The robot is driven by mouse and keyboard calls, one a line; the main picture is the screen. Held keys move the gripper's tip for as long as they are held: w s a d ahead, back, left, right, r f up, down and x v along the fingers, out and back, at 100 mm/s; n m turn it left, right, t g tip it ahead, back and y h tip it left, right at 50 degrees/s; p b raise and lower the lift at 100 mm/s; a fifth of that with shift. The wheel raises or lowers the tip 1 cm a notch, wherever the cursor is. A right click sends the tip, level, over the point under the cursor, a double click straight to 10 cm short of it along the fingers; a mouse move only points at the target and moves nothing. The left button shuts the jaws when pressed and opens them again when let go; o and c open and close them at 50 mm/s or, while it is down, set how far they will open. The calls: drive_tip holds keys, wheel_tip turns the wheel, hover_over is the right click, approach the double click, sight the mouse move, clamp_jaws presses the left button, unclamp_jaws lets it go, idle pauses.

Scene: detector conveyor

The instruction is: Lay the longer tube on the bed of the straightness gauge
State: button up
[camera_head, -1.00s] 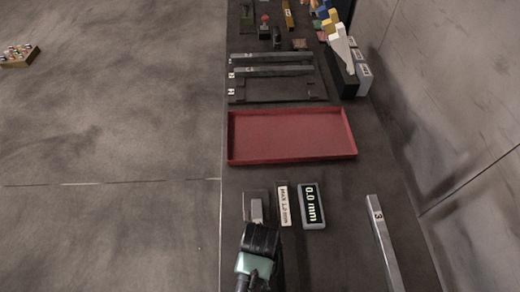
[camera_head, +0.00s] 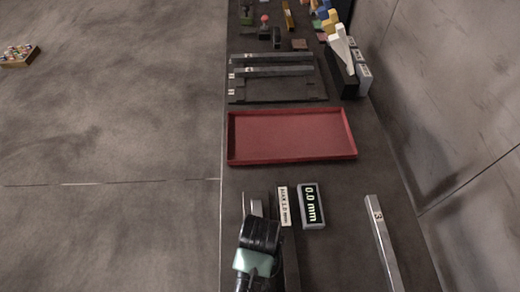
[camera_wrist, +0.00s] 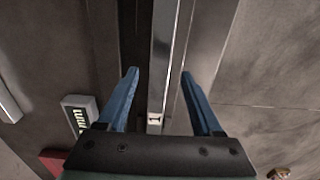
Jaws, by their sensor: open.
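A long grey square tube (camera_wrist: 163,60) with a small label reading like 1 runs between my fingers in the wrist view. It lies lengthwise along the dark bed of the straightness gauge (camera_wrist: 131,30); full contact with the bed cannot be judged. My gripper (camera_wrist: 160,74) is open, one blue finger on each side of the tube with gaps. In the head view my gripper hides most of the tube, and only its light far end (camera_head: 257,207) shows. The gauge display (camera_head: 311,205) reads 0.0 mm, beside a plate (camera_head: 284,206) reading MAX 1.0 mm.
Another tube (camera_head: 382,240), labelled 3, lies at the right. A red tray (camera_head: 290,158) stands beyond the gauge, empty. Further off, two tubes (camera_head: 275,71) lie on a dark rack (camera_head: 285,90). Blocks and small items crowd the far end. A wall borders the right.

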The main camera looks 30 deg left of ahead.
wheel_tip(320, 180, up, 8)
drive_tip(key=shift+w+r, duration=0.1)
drive_tip(key=w+r+m+t+y, duration=0.15)
drive_tip(key=w+r+t, duration=0.55)
drive_tip(key=w+r, duration=0.7)
drive_tip(key=w+d+r+m+t, duration=0.1)
drive_tip(key=w+r+t, duration=0.25)
drive_tip(key=r, duration=0.45)
drive_tip(key=w+d+r+m+t, duration=0.1)
drive_tip(key=w+d+r+t, duration=0.15)
drive_tip(key=w+r, duration=0.35)
wheel_tip(320, 180, up, 17)
drive_tip(key=s+d+m+t, duration=0.1)
drive_tip(key=s+d+t, duration=0.1)
drive_tip(key=t, duration=0.4)
drive_tip(key=s+d+r+m+t, duration=0.1)
drive_tip(key=s+r+t, duration=0.3)
drive_tip(key=r, duration=0.5)
drive_tip(key=s+d+r+m+t+h, duration=0.1)
drive_tip(key=s+d+r+t, duration=0.2)
drive_tip(key=s+r, duration=0.3)
wheel_tip(320, 180, up, 4)
drive_tip(key=shift+s+r+t, duration=0.15)
drive_tip(key=shift+s+t, duration=0.25)
drive_tip(key=shift+t, duration=0.3)
